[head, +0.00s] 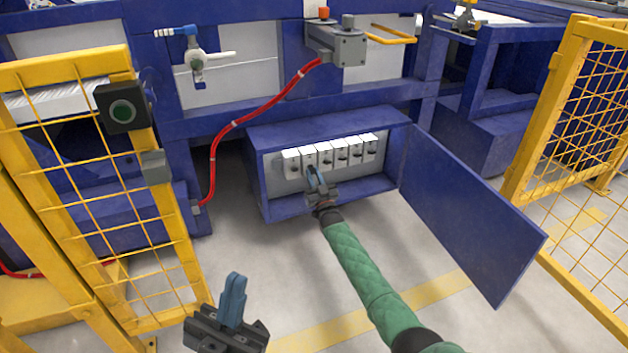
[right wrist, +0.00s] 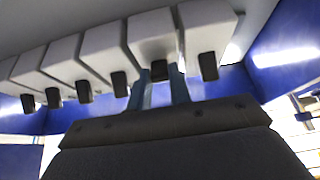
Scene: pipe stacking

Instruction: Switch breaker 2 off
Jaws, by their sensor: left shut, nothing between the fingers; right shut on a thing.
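A row of white breakers (head: 341,153) with dark levers sits inside an open blue box, and it also shows in the right wrist view (right wrist: 98,52). Breaker 2, taken as the second from the left in the head view, appears second from the right in the right wrist view (right wrist: 152,38). My right gripper (head: 313,174) is at that breaker, with its blue fingers on either side of the dark lever (right wrist: 160,71), shut on it. The gripper partly hides the breaker in the head view. My left gripper (head: 234,290) is shut and empty, low in front of the box.
The blue box door (head: 470,215) stands open to the right. A red hose (head: 240,122) runs left of the box. Floor before the box is clear.

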